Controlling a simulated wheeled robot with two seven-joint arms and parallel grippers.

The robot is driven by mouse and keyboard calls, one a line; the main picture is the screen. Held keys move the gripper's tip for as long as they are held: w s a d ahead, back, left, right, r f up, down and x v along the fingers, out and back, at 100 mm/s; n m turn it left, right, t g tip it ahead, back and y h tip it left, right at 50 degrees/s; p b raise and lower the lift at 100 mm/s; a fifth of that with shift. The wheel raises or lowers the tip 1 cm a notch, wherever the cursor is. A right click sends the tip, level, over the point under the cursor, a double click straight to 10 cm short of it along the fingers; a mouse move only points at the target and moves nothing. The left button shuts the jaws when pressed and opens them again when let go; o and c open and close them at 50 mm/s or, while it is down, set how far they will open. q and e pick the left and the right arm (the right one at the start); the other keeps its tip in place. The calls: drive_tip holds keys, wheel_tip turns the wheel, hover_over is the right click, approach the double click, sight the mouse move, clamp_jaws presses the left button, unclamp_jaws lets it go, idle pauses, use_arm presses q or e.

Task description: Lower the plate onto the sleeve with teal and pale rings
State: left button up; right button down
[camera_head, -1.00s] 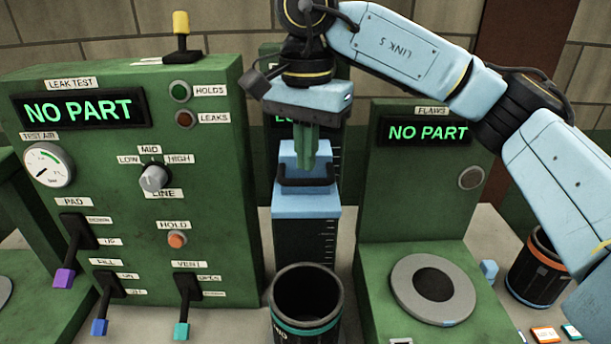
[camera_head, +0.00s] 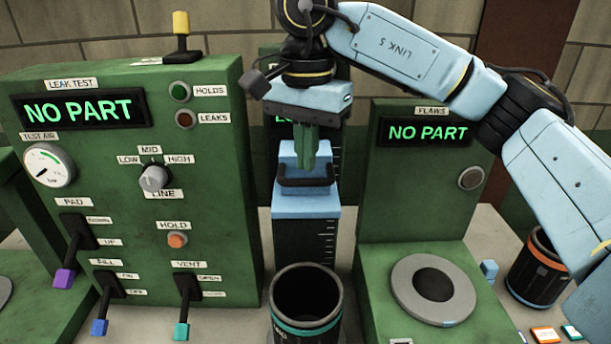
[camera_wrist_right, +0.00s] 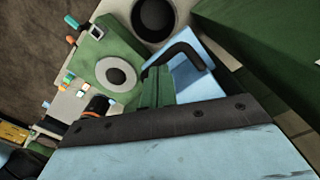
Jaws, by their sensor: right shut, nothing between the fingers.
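The dark sleeve with a teal ring (camera_head: 306,326) stands upright and open-topped at the front centre; its lower part is cut off by the picture edge. Its open top also shows in the right wrist view (camera_wrist_right: 154,18). The light blue plate part (camera_head: 308,203) with a black bar handle (camera_head: 306,182) is behind the sleeve, in front of a dark scaled post. The handle also shows in the right wrist view (camera_wrist_right: 186,54). My right gripper (camera_head: 312,166), with green fingers, is shut and empty, close to the handle; whether it touches is unclear. My left gripper is not in view.
The green leak test panel (camera_head: 215,120) with levers stands at the left, close to the sleeve. The flaws station (camera_head: 370,220) with a grey ring seat (camera_head: 405,290) is at the right. An orange-ringed sleeve (camera_head: 538,275) stands at far right.

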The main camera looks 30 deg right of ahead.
sight(306, 199)
idle(0.3)
wheel_tip(306, 199, down, 17)
drive_tip(key=b, duration=1.3)
drive_tip(key=shift+r, duration=0.15)
idle(0.9)
drive_tip(key=shift+r+p, duration=2.75)
drive_tip(key=shift+r, duration=1.3)
